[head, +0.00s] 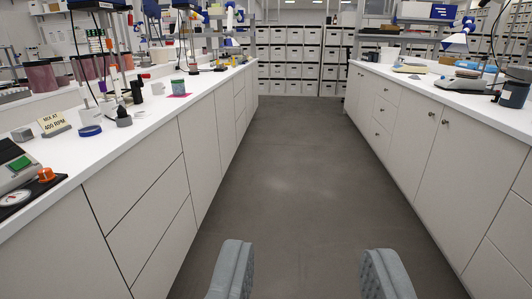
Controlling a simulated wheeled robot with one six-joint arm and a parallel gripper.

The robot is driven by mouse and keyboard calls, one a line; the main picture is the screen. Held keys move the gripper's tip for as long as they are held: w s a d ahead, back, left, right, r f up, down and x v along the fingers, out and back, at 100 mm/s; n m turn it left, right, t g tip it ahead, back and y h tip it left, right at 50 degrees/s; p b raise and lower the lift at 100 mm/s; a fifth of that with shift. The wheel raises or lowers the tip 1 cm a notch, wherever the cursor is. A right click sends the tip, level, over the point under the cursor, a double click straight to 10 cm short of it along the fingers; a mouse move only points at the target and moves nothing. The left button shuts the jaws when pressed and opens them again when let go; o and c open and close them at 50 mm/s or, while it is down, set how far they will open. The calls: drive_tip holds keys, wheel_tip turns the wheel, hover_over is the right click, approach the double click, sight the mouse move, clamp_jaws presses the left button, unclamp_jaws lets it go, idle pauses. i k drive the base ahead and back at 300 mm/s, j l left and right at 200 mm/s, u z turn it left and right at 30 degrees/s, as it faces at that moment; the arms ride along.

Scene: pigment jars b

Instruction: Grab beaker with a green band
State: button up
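A small beaker with a green band (177,85) stands on a pink mat (179,95) on the left white bench, some way ahead. It looks upright; its contents are too small to make out. My gripper (308,268) is at the bottom of the view, over the aisle floor. Its two grey fingers are wide apart with nothing between them. It is well short of the beaker and to the right of it.
The left bench (110,150) also carries a "400 RPM" sign (53,122), a blue lid (90,130) and a device with an orange knob (46,174). The right bench (465,105) holds balances. The aisle floor (275,170) is clear up to shelves of white boxes (290,60).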

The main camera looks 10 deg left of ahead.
sight(178, 84)
drive_tip(key=i, duration=1.7)
drive_tip(key=i+j+u, duration=0.1)
drive_tip(key=i+u, duration=0.3)
drive_tip(key=i, duration=0.3)
drive_tip(key=i+l+u, duration=0.15)
drive_tip(key=i+u, duration=0.3)
drive_tip(key=i, duration=0.2)
drive_tip(key=i+j+u, duration=0.3)
drive_tip(key=i, duration=0.25)
